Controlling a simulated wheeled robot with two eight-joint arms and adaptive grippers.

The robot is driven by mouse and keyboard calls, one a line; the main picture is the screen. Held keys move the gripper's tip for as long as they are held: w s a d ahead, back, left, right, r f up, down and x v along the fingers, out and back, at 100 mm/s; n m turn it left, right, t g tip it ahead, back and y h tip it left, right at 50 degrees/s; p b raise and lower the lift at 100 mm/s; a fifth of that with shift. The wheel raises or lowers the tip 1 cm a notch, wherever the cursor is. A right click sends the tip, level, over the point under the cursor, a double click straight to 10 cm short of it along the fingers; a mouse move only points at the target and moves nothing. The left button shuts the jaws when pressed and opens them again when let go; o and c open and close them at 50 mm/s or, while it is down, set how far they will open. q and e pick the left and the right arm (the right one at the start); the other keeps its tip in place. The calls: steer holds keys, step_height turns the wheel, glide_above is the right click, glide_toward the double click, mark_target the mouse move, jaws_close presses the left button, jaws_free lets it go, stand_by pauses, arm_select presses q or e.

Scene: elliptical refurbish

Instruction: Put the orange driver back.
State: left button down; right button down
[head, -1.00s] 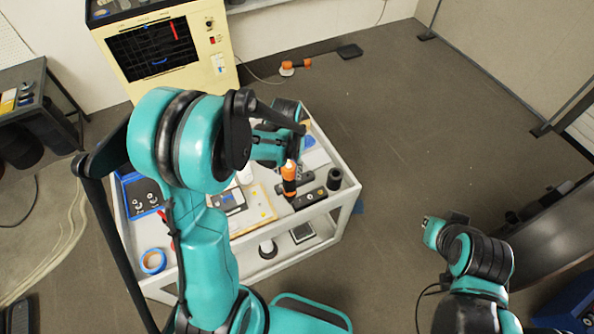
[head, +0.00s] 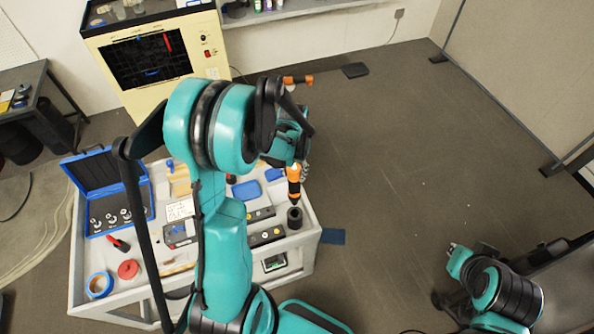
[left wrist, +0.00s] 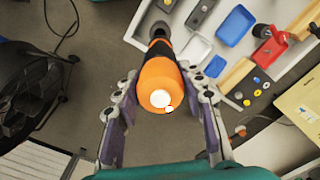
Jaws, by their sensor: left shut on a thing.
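The orange driver (head: 294,172) has an orange and black body and stands roughly upright in my left gripper (head: 299,166). In the left wrist view the driver (left wrist: 158,80) sits between the two fingers of the left gripper (left wrist: 163,105), its orange end toward the camera. Its black lower end points toward a dark round holder (head: 295,217) at the cart's right corner. The holder also shows in the left wrist view (left wrist: 160,31). I cannot tell whether the driver's tip touches it. My right gripper (head: 455,252) is away from the cart, over the floor; its fingers are too small to judge.
The white cart (head: 309,232) carries an open blue case (head: 92,172), blue trays (head: 245,190), blue tape (head: 99,284), red tape (head: 128,269) and dark blocks (head: 265,237). A cream cabinet (head: 205,55) stands behind.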

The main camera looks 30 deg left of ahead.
mark_target(294, 188)
arm_select(q)
steer(key=shift+f+b, duration=0.35)
steer(key=shift+f, duration=0.35)
step_height(294, 188, down, 2)
steer(key=shift+f+b, duration=0.15)
steer(key=shift+b, duration=0.6)
steer(key=shift+f+b, duration=0.3)
steer(key=shift+f, duration=0.25)
steer(key=shift+f+b, duration=0.15)
steer(key=shift+b, duration=0.2)
steer(key=shift+f+b, duration=2.35)
steer(key=shift+f, duration=0.15)
steer(key=shift+f+b, duration=1.4)
steer(key=shift+b, duration=0.3)
steer(key=shift+f, duration=0.1)
